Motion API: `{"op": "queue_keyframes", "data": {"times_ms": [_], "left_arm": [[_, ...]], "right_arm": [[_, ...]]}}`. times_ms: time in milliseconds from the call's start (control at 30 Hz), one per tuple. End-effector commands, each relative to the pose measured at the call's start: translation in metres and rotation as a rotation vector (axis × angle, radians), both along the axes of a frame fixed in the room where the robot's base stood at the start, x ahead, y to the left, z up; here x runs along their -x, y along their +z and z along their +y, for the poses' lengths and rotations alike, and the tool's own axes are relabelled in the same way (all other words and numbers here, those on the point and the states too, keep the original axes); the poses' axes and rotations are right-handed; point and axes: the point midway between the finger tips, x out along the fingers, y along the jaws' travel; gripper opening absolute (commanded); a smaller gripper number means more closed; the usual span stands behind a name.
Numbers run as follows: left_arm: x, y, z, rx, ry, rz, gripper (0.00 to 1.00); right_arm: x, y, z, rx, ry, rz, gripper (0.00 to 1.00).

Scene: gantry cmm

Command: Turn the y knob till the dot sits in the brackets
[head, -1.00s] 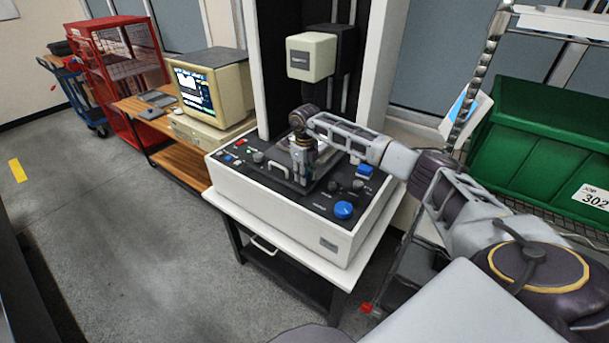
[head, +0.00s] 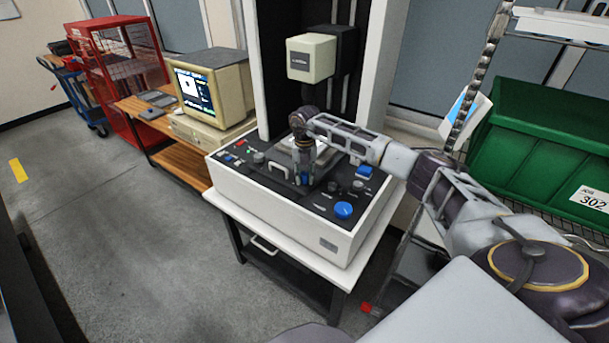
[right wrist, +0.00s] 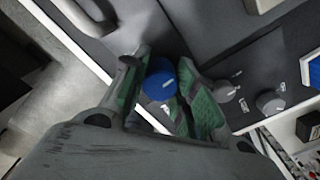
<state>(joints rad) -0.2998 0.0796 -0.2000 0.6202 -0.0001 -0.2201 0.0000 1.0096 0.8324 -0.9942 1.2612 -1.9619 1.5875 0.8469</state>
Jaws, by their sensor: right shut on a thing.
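A white-sided machine with a dark control panel (head: 274,172) stands in the middle of the head view. My right gripper (head: 304,180) points down at the panel. In the right wrist view its green-padded fingers (right wrist: 163,88) are shut on a blue knob (right wrist: 160,79), one on each side. The knob's label is not readable. A cream monitor (head: 232,90) at the left has a lit screen (head: 198,92) with a pale square and a small dark mark in it. Brackets are too small to make out. My left gripper is not in view.
Grey knobs (right wrist: 223,91) (right wrist: 270,102) sit close to the right of the held knob. A large blue button (head: 344,210) is near the panel's front corner. A cream box-shaped head (head: 311,58) hangs above. A green bin (head: 545,140) stands at the right.

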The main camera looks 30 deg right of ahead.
Motion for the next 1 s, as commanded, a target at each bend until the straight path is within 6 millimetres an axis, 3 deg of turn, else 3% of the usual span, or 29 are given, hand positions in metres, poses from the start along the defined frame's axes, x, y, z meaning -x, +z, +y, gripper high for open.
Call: {"op": "queue_keyframes", "data": {"times_ms": [500,1000], "left_arm": [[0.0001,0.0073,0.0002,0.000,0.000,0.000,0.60],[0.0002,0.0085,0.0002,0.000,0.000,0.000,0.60]], "right_arm": [[-0.0007,0.0016,-0.0004,0.000,-0.356,-0.002,0.04],[-0.0010,0.0014,-0.0005,0.000,-0.446,-0.004,0.04]]}}
